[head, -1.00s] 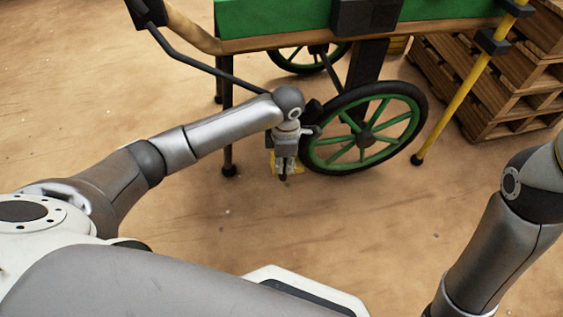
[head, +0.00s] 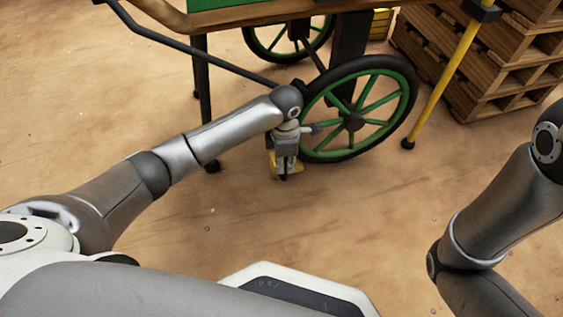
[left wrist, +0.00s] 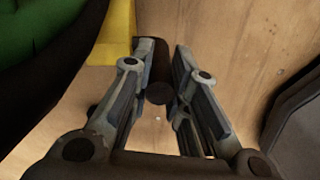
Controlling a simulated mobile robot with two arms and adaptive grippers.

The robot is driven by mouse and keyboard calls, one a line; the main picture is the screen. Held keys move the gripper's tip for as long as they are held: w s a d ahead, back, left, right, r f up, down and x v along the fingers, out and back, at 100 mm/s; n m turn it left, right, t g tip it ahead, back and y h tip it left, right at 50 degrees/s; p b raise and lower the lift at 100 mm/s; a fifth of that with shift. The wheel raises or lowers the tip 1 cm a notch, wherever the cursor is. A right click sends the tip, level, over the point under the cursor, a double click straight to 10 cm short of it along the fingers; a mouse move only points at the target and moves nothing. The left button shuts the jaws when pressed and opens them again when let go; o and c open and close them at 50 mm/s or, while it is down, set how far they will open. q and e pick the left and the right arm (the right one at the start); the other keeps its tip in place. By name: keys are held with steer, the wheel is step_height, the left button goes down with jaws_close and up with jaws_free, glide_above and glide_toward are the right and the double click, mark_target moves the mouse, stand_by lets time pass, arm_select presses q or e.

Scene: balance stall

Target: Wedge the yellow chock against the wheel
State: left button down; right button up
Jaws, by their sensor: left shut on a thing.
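The yellow chock (head: 298,167) is on or just above the floor at the near left side of the cart's wheel (head: 409,95), which has a black tyre and green spokes. My left gripper (head: 284,171) points down and hides most of the chock. In the left wrist view the gripper (left wrist: 160,62) is shut on a dark round-ended handle, with the yellow chock (left wrist: 112,42) beyond it. The wheel's dark tyre (left wrist: 45,105) is at the left there, close to the chock. I cannot tell whether they touch. My right arm shows at the right of the head view, without its gripper.
The green cart has a wooden edge (head: 250,18), a dark leg (head: 205,110) left of the wheel and a second wheel (head: 262,48) behind. A yellow pole (head: 436,88) and stacked pallets (head: 480,75) stand to the right. The floor in front is clear.

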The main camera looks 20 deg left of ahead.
arm_select(q)
steer(key=w+d+f+b, duration=0.2)
steer(key=d+b, duration=0.1)
steer(key=shift+w+f, duration=0.15)
steer(key=shift+f, duration=0.25)
steer(key=shift+d, duration=0.2)
stand_by(0.8)
steer(key=shift+w+d+f+b, duration=0.35)
steer(key=shift+w+d+b, duration=0.1)
steer(key=shift+b, duration=0.1)
stand_by(0.7)
